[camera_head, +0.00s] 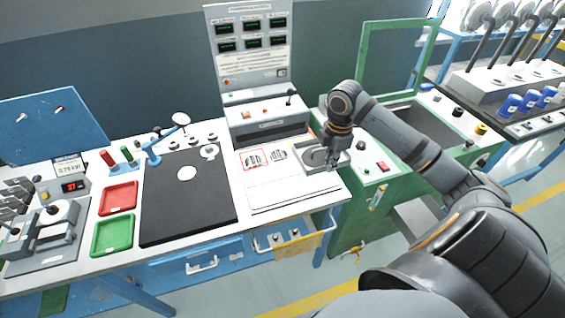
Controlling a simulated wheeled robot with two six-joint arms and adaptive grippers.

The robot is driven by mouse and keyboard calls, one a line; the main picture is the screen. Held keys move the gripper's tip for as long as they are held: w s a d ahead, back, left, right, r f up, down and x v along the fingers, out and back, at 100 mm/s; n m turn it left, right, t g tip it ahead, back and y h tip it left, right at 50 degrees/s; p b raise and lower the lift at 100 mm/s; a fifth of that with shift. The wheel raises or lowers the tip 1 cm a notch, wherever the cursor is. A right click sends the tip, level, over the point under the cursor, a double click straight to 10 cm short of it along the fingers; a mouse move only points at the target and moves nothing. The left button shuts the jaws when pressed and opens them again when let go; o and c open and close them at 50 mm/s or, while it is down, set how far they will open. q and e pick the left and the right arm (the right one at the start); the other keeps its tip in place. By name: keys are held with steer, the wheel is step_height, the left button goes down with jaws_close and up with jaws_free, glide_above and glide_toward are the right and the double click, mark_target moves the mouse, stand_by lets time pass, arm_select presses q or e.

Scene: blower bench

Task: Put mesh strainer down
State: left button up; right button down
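My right gripper (325,162) points down over the right end of the white bench, just right of a white board. A grey rounded shape shows around its fingertips, and I cannot tell whether it is part of the fingers or a thing held, nor whether the fingers are open. I cannot pick out the mesh strainer for sure. A small pale round piece (209,152) lies on the black mat (185,212), beside a white disc (187,173). My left gripper is out of view.
The white board (290,180) lies left of my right gripper. Behind it stand a control box (268,132) and a display panel (252,50). A red tray (118,197) and a green tray (112,235) lie left of the mat. A green machine (375,182) stands at right.

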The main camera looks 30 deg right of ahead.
mark_target(317, 165)
steer(key=shift+w+a+f, duration=0.3)
steer(key=shift+w+a, duration=0.3)
steer(key=shift+w, duration=0.05)
steer(key=shift+w+a+f, duration=0.15)
steer(key=shift+w+f, duration=0.1)
steer(key=shift+w, duration=0.3)
steer(key=shift+w+a+f, duration=0.15)
steer(key=shift+w+f, duration=0.1)
steer(key=shift+w, duration=0.3)
steer(key=w+a+f, duration=0.1)
steer(key=w+f, duration=0.1)
steer(key=w, duration=0.1)
steer(key=w+a+f, duration=0.1)
steer(key=w+f, duration=0.1)
steer(key=f, duration=0.1)
steer(key=w+a+f, duration=0.1)
steer(key=w+f, duration=0.1)
steer(key=w, duration=0.1)
steer(key=shift+w+f, duration=0.2)
steer(key=shift+w, duration=0.15)
steer(key=shift+w+f, duration=0.15)
steer(key=shift+f, duration=0.1)
step_height(317, 165, down, 4)
steer(key=shift+w+a+r+p, duration=0.15)
steer(key=shift+r+p, duration=0.1)
steer(key=shift+p, duration=0.25)
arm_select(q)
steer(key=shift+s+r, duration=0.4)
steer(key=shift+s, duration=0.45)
